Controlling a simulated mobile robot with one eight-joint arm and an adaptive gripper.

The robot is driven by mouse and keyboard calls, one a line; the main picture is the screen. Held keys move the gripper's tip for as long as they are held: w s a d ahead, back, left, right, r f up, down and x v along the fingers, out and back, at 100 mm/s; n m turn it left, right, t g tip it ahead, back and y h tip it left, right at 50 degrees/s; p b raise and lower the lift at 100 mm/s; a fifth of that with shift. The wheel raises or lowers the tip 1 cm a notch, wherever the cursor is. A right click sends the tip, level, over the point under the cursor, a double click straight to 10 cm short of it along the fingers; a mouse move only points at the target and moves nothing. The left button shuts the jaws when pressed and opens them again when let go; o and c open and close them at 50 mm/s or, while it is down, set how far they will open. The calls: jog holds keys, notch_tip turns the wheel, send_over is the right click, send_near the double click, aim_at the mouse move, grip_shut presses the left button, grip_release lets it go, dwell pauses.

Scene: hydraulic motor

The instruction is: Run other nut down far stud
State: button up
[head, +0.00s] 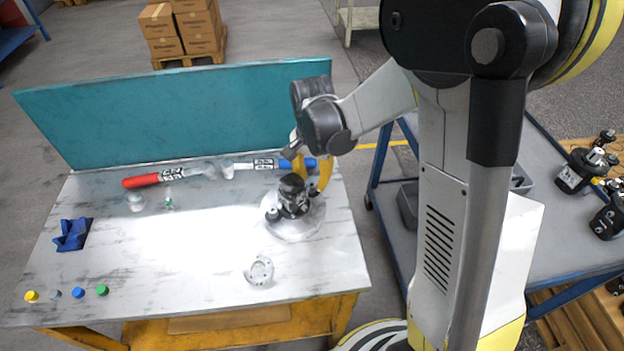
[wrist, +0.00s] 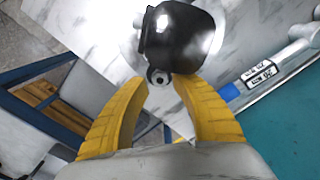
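The black hydraulic motor (head: 292,196) stands on a pale round base (head: 290,232) at the right of the table. It also shows at the top of the wrist view (wrist: 180,38). A flange ear with a round metal stud or nut (wrist: 158,77) sticks out from the motor towards my gripper; I cannot tell whether a nut is on it. My gripper (wrist: 163,82) points at this ear, its two yellow fingers spread on either side with a visible gap.
A red-handled wrench (head: 142,181) and a blue-handled wrench (head: 298,163) lie along the teal back panel (head: 180,115). A blue cloth (head: 73,234), several coloured caps (head: 78,292) and a grey round part (head: 259,270) lie on the table. The table's middle is clear.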

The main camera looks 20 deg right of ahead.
aim_at(312, 185)
jog(key=shift+r+p, duration=1.3)
jog(key=shift+r, duration=0.45)
jog(key=o, duration=0.6)
jog(key=shift+r, duration=0.1)
notch_tip(312, 185, up, 6)
jog(key=p, duration=0.4)
